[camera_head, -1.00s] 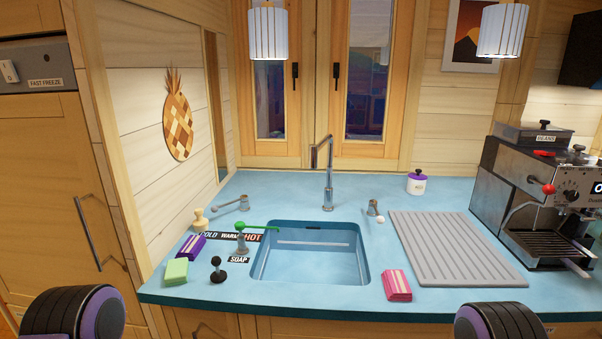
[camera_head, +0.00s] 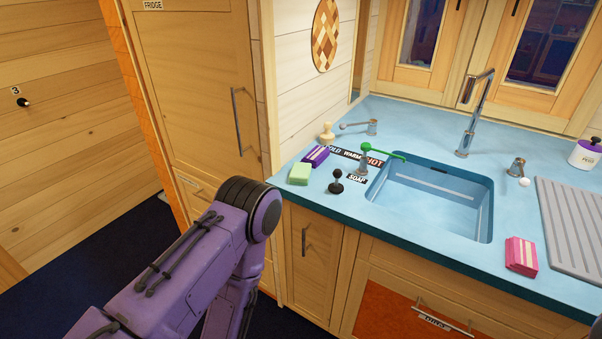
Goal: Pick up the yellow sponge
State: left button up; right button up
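A pale yellow-green sponge (camera_head: 300,174) lies on the blue counter near its left end, close to the front edge. It is the nearest match to a yellow sponge in view. A purple sponge (camera_head: 315,156) lies just behind it, and a pink sponge (camera_head: 521,256) lies right of the sink. My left arm rises from the bottom left, bends below and left of the sponge, and drops out of the picture. Neither gripper shows in the head view.
The blue counter (camera_head: 418,240) holds a sink (camera_head: 440,197), a green-handled soap tap (camera_head: 379,151), a black knob (camera_head: 336,182) close right of the sponge, and a wooden stamp-like piece (camera_head: 327,132). A tall fridge cabinet (camera_head: 197,80) stands left. Open floor lies at lower left.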

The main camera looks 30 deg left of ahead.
aim_at(300, 174)
jog(key=k, duration=0.5)
jog(key=u, duration=1.5)
jog(key=i, duration=0.95)
jog(key=z, duration=2.1)
